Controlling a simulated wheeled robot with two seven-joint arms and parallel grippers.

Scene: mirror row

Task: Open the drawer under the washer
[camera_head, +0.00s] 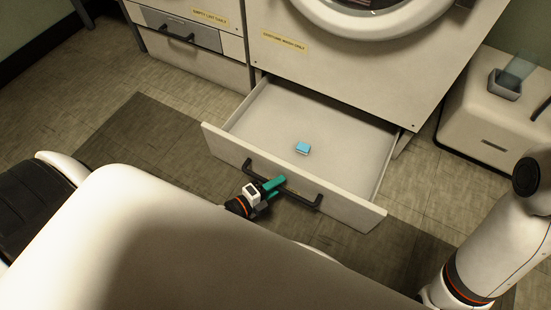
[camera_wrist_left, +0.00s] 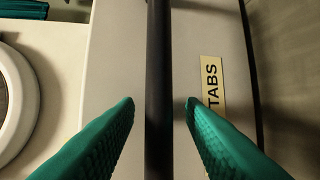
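The drawer (camera_head: 225,145) under the washer (camera_head: 340,60) is pulled well out, and its inside is visible. A small light-blue box (camera_head: 302,148) lies on its floor. The drawer front carries a black bar handle (camera_head: 312,201). My left gripper (camera_head: 273,187) is at the left part of this handle. In the left wrist view, the handle bar (camera_wrist_left: 159,60) runs between the two teal fingertips of my left gripper (camera_wrist_left: 160,103). A gap shows on each side, so the fingers are open around the bar. My right gripper is out of view; only its arm shows at the right.
A neighbouring unit (camera_head: 195,67) with a black handle stands left of the washer. A low white cabinet (camera_head: 490,115) bearing a small grey container (camera_head: 504,85) stands at the right. A dark mat (camera_head: 140,135) lies on the tiled floor before the drawer. A label (camera_wrist_left: 211,88) reads "TABS".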

